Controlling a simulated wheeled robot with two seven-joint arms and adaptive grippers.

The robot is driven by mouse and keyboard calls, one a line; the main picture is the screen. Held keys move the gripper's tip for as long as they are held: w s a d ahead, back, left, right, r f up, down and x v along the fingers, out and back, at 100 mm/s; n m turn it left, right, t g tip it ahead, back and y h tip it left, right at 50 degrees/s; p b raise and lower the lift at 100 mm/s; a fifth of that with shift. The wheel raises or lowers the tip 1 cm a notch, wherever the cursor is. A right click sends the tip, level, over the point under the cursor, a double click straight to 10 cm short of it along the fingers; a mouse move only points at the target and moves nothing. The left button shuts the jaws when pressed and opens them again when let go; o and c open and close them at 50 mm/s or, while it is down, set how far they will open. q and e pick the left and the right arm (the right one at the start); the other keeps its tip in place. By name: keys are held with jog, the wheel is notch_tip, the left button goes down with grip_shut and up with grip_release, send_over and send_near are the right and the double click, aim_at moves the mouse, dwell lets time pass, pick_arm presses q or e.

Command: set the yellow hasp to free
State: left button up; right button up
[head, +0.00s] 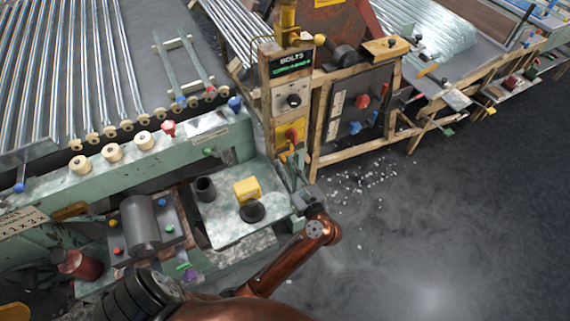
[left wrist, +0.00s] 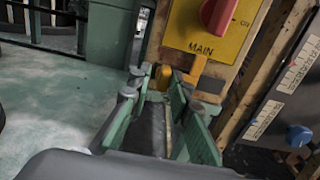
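The yellow hasp (left wrist: 194,70) shows in the left wrist view as an orange-yellow strip below the yellow MAIN plate (left wrist: 208,28), with a rounded yellow end (left wrist: 162,76) at its left. In the head view the hasp (head: 283,156) is small, low on the switch post. My left gripper (head: 291,172) is just in front of the post. In the left wrist view its green fingers (left wrist: 158,95) stand apart, with the hasp beyond their tips and partly behind the right one. I cannot tell whether they touch it. My right gripper is not in view.
A red switch knob (left wrist: 218,14) sits above the hasp. A green machine bed with a yellow block (head: 246,188) and a black round part (head: 252,211) lies left of my gripper. A wooden-framed dark panel (head: 358,108) stands right of the post. The floor at right is mostly clear.

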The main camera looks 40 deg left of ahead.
pick_arm(q)
jog(key=shift+o, duration=1)
jog(key=shift+w, duration=0.1)
jog(key=shift+r, duration=0.15)
notch_tip(320, 180, up, 10)
jog(key=shift+f, duration=0.15)
